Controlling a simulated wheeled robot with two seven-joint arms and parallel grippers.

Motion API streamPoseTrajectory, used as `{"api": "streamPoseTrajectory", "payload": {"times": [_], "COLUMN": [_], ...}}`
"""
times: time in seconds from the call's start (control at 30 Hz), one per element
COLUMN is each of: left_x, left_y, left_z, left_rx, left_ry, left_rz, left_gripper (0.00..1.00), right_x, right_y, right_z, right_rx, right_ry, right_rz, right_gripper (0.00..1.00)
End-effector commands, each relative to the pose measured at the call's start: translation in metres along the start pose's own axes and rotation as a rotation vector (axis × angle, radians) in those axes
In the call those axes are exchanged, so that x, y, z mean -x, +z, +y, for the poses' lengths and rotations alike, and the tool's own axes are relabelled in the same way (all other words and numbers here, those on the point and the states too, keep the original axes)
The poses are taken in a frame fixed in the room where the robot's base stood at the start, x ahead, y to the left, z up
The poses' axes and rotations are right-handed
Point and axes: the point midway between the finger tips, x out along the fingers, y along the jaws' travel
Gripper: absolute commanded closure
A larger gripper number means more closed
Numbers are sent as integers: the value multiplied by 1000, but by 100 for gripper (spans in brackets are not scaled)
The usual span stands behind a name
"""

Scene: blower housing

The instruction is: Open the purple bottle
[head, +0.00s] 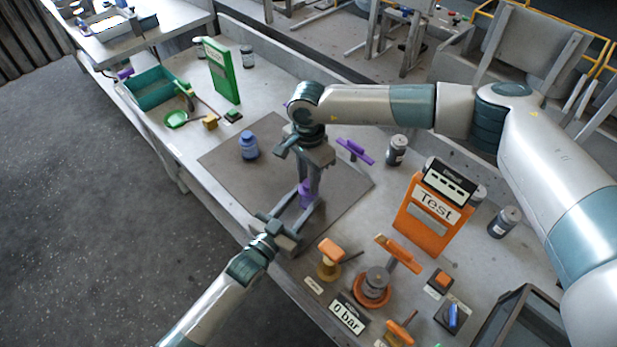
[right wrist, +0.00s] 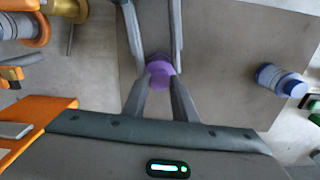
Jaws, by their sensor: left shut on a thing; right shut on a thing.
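The purple bottle (head: 305,196) is over the grey mat, mostly hidden between gripper fingers in the head view. It shows from above in the right wrist view (right wrist: 160,70) as a round purple shape. My right gripper (head: 307,184) comes down from above and is shut on its upper part. My left gripper (head: 311,207) reaches in low from the front and is shut on it too. In the right wrist view, fingers close on it from both the top and bottom of the picture. I cannot tell whether the cap is loose or whether the bottle touches the mat.
A blue bottle (head: 249,146) stands on the grey mat (head: 225,168) to the left. A purple-handled part (head: 355,151) and grey jars (head: 396,150) are to the right. An orange "Test" unit (head: 427,220) and several orange-handled fittings (head: 372,286) crowd the front right.

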Motion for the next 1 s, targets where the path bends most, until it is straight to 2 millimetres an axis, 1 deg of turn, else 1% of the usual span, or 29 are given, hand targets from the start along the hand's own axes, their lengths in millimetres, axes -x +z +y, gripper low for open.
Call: {"api": "streamPoseTrajectory", "payload": {"times": [0.1,0.7,0.8,0.87,1.0], "left_x": [0,0,0,0,0], "left_y": [0,0,0,0,0], "left_z": [1,1,1,1,1], "left_rx": [0,0,0,0,0], "left_ry": [1,1,1,1,1], "left_rz": [-1,-1,-1,-1,-1], "left_gripper": [100,100,100,100,100], "right_x": [1,2,2,2,1], "right_y": [0,-1,-1,-1,-1], "right_z": [-1,0,0,0,0], "right_rx": [181,1103,1214,1256,1254], "right_ry": [-2,-2,-1,-1,-1], "right_rz": [2,3,4,4,3], "right_gripper": [100,100,100,100,100]}}
